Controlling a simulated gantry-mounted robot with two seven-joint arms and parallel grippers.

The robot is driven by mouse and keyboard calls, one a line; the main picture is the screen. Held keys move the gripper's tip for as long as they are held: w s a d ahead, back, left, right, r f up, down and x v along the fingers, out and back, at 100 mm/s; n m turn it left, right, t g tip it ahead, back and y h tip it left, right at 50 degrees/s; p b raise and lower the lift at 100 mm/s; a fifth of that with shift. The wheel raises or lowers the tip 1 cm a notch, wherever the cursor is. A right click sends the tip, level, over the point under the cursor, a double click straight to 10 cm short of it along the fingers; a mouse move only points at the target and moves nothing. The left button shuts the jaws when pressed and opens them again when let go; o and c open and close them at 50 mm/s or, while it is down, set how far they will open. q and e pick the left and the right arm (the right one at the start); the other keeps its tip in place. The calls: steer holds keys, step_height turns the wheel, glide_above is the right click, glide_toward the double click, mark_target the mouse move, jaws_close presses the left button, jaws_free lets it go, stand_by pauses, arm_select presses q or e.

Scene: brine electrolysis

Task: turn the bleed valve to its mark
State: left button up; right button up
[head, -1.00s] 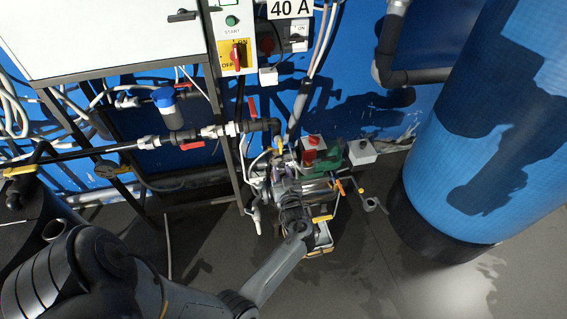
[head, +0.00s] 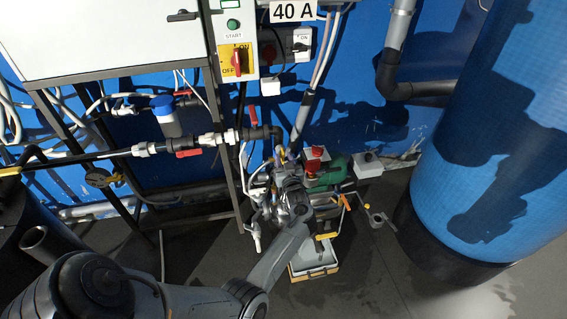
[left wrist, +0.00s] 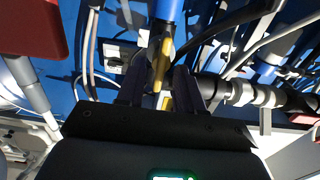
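A small yellow lever (left wrist: 166,62), which looks like the bleed valve's handle, sits on a blue pipe at the top middle of the left wrist view. In the head view a small yellow part (head: 281,152) shows at the pipe cluster just beyond my left gripper (head: 285,172). In the left wrist view my left gripper (left wrist: 161,90) has its two dark fingers apart, with the yellow lever between and beyond their tips. I see gaps on both sides of it. The valve's mark cannot be made out. My right gripper is not in view.
A green pump (head: 328,174) and a red knob on a grey box (head: 314,158) stand right of the gripper. A white container (head: 314,252) is on the floor below. A big blue tank (head: 485,150) stands right. Red-handled valves (head: 188,153) and pipes crowd the left.

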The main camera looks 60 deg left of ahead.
arm_select(q)
steer(key=shift+w+a, duration=0.2)
steer(key=shift+a, duration=0.25)
jaws_close()
